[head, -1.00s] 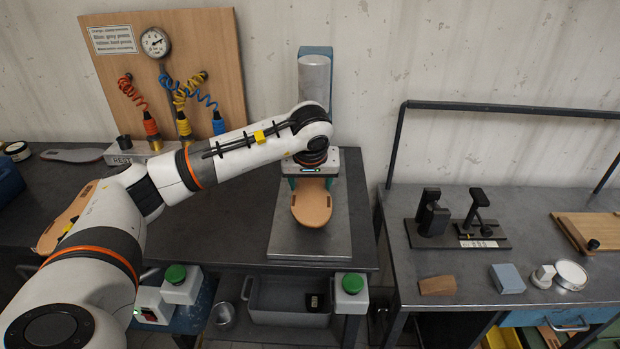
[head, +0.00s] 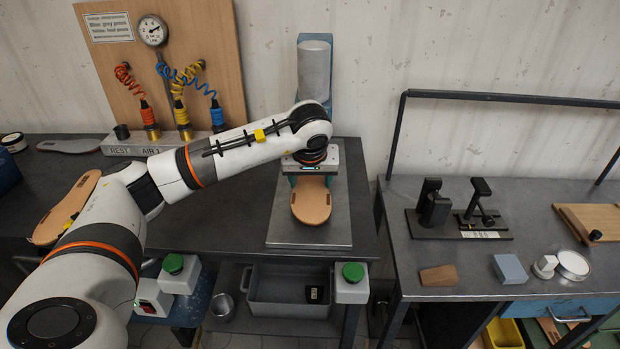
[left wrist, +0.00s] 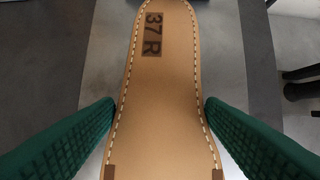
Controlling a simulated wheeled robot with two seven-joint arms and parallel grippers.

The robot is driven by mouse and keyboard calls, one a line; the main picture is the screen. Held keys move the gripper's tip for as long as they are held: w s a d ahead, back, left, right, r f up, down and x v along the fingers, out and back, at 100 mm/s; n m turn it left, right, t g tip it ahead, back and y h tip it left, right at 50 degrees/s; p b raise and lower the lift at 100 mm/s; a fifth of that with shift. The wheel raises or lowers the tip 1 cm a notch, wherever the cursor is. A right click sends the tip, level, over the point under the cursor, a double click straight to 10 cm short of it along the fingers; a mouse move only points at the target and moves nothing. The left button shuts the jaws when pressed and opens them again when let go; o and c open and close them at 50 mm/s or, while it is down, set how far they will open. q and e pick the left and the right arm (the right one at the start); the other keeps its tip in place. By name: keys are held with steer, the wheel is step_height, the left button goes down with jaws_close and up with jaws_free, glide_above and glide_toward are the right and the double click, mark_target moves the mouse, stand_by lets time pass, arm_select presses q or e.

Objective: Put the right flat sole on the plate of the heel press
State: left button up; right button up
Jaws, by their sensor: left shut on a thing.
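The right flat sole (head: 311,203), tan with a stitched edge, is over the grey plate (head: 283,226) of the heel press (head: 315,70). In the left wrist view the sole (left wrist: 165,90) carries the mark 37 R. My left gripper (head: 309,177) is shut on it, with the green fingers (left wrist: 160,112) against its two long edges. The sole's rounded end points to the plate's front edge. Its other end is hidden under my wrist. I cannot tell whether the sole touches the plate. My right gripper is not in view.
Another tan sole (head: 58,212) lies at the left, partly behind my left arm. Green buttons (head: 352,273) sit at the bench front, with a grey bin (head: 275,296) below. A separate bench at the right holds a black fixture (head: 436,212) and a blue block (head: 510,269).

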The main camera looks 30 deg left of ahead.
arm_select(q)
steer(key=shift+f, duration=0.15)
stand_by(0.5)
steer(key=o, duration=1.5)
steer(key=shift+w+a, duration=0.1)
steer(key=shift+w, duration=0.05)
steer(key=shift+c, duration=0.2)
steer(key=v, duration=1.2)
